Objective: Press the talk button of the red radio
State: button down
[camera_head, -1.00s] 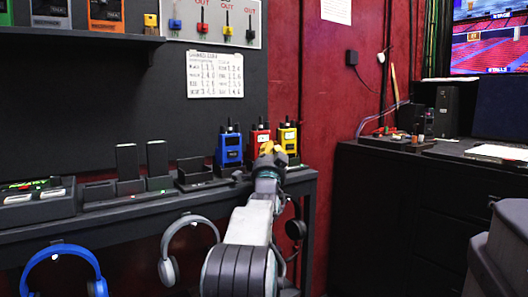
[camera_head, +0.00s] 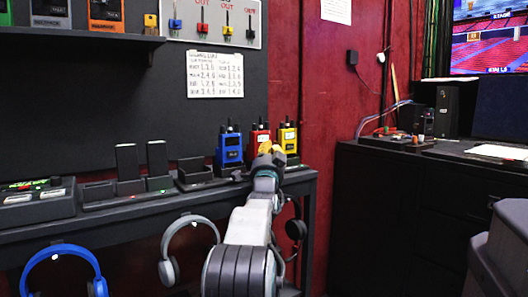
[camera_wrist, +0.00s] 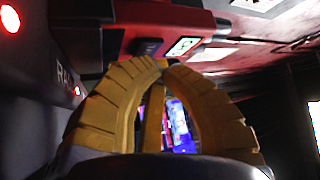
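The red radio (camera_head: 259,135) stands on the shelf between a blue radio (camera_head: 230,148) and a yellow radio (camera_head: 287,136). My gripper (camera_head: 270,150) is right in front of its lower part in the head view and hides it. I cannot tell whether the patch is the talk button. The yellow fingertips (camera_wrist: 163,64) meet just below this patch, with nothing seen between them. I cannot tell whether they touch the radio.
Black chargers (camera_head: 130,185) line the shelf to the left. A grey headset (camera_head: 168,265) and a blue headset (camera_head: 62,250) hang below the shelf edge. A black cabinet (camera_head: 375,215) stands to the right. Red lights (camera_wrist: 10,18) glow on a dark surface in the wrist view.

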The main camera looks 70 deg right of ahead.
jog(key=shift+w+d+f, duration=0.1)
jog(key=shift+w+d, duration=0.25)
jog(key=shift+w, duration=0.05)
dwell(2.9)
